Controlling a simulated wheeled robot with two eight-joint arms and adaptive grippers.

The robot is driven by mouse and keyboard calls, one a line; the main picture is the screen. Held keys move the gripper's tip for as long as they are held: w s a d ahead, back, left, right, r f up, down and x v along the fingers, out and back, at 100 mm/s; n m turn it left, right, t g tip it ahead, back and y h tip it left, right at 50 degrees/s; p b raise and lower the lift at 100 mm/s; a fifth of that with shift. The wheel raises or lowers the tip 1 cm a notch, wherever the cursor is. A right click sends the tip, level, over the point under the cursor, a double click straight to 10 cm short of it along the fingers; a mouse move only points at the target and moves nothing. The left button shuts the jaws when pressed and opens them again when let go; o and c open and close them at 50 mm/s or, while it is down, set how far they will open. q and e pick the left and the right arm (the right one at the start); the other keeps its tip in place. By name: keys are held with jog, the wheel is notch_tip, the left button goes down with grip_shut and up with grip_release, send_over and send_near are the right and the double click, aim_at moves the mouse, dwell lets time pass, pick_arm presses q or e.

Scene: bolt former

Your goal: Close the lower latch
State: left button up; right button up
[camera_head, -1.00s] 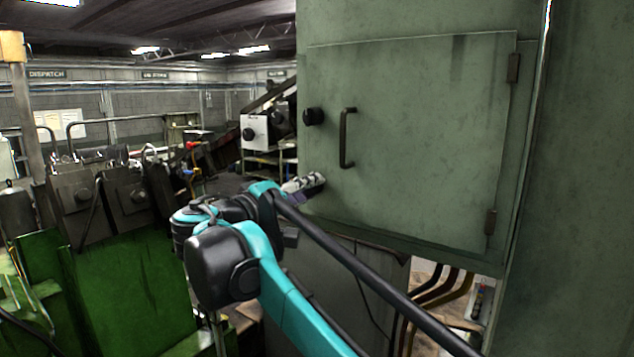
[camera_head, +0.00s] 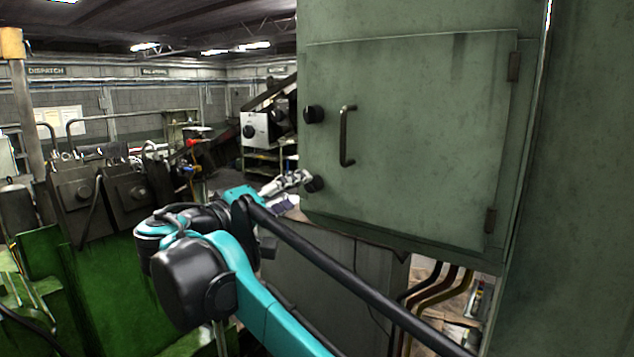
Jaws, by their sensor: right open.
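The lower latch (camera_head: 315,184) is a small black knob at the lower left edge of the green cabinet door (camera_head: 425,140). The upper latch (camera_head: 313,114) is a similar black knob higher on the same edge. My right gripper (camera_head: 303,178) is open, just left of the lower latch, with its pale fingers pointing toward it. I cannot tell whether a fingertip touches the latch. The door lies flat against the cabinet. My left gripper is not in view.
A dark vertical handle (camera_head: 346,136) stands out from the door, right of the latches. Hinges (camera_head: 491,220) are on the door's right edge. Hoses (camera_head: 432,290) hang below the cabinet. Green machinery (camera_head: 110,285) stands at the lower left.

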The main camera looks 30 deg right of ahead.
jog(key=shift+v, duration=1.5)
